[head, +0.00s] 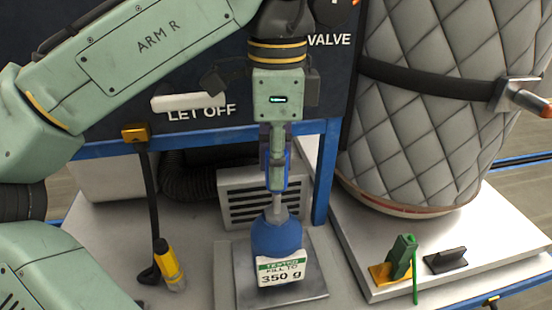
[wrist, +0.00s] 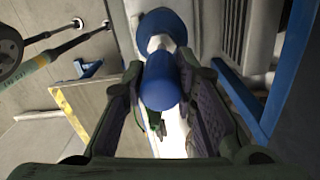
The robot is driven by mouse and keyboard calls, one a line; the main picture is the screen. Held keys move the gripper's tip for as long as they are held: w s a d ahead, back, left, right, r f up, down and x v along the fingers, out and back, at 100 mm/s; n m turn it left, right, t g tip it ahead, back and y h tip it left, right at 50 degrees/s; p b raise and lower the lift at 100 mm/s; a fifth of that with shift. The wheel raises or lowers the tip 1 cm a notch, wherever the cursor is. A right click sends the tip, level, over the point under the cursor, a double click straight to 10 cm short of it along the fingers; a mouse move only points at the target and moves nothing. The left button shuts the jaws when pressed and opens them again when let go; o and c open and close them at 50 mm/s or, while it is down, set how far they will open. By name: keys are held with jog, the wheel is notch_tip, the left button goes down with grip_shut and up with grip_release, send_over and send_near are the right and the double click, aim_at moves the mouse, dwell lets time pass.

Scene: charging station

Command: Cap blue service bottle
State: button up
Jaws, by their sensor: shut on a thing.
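The blue service bottle (head: 277,238) stands upright on a grey square plate (head: 310,287), with a white and green label reading 350 g (head: 281,270) at its front. Its pale neck (head: 278,205) points up towards my gripper (head: 275,172), which is straight above it, pointing down. In the wrist view my gripper (wrist: 165,92) is shut on a blue cylindrical cap (wrist: 160,82) between its dark fingers. The bottle (wrist: 163,22) and white neck (wrist: 160,43) show just beyond the cap. The cap is in line with the neck; whether they touch I cannot tell.
A vented grey box (head: 235,200) and blue frame (head: 327,170) stand close behind the bottle. At right are a quilted tank (head: 430,120), a green handle (head: 402,257) and a black clip (head: 446,260).

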aim_at(276, 194)
jog(key=shift+f+b, duration=1)
jog(key=shift+f, duration=1.7)
jog(key=o, duration=1)
jog(key=shift+r, duration=0.1)
notch_tip(276, 194, up, 8)
jog(key=shift+w+f, duration=0.1)
jog(key=shift+f, duration=0.15)
jog(key=shift+f, duration=0.1)
